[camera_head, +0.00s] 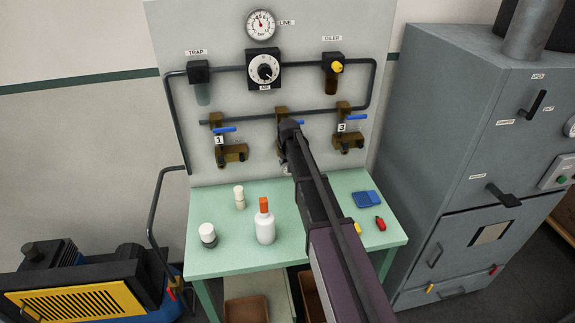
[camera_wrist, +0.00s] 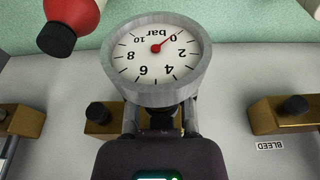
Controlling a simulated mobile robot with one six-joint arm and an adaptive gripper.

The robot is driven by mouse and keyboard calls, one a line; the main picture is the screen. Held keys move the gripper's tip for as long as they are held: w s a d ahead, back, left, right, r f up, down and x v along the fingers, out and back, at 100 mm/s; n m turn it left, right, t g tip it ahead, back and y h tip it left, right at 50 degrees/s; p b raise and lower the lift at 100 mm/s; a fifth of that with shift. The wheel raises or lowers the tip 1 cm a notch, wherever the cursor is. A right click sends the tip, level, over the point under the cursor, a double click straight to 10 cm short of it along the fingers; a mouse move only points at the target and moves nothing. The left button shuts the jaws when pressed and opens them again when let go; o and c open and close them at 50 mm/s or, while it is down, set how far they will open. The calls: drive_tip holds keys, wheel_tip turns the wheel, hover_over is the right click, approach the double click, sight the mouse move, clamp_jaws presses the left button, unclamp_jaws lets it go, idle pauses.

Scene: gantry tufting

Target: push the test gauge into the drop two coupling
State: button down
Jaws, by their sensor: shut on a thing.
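The test gauge (camera_wrist: 155,55) is a round white dial in a grey rim, marked bar, its red needle at 0. It fills the middle of the wrist view, upside down. My gripper (camera_wrist: 160,118) is shut on the gauge's stem below the dial. In the head view my gripper (camera_head: 290,130) is at the panel's middle drop and hides most of it. A brass fitting with a black knob (camera_wrist: 99,115), which looks like the drop two coupling, shows just behind the gauge. Its mouth is hidden, so I cannot tell whether the stem touches it.
Drop 1 (camera_head: 232,153) and drop 3 (camera_head: 347,143) flank my arm, with blue levers above. The green table (camera_head: 225,262) holds a white bottle (camera_head: 265,228), small jars and a blue case (camera_head: 367,199). A grey cabinet (camera_head: 460,130) stands right.

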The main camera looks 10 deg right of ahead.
drive_tip(key=shift+s, duration=0.15)
drive_tip(key=shift+c, duration=2.2)
unclamp_jaws()
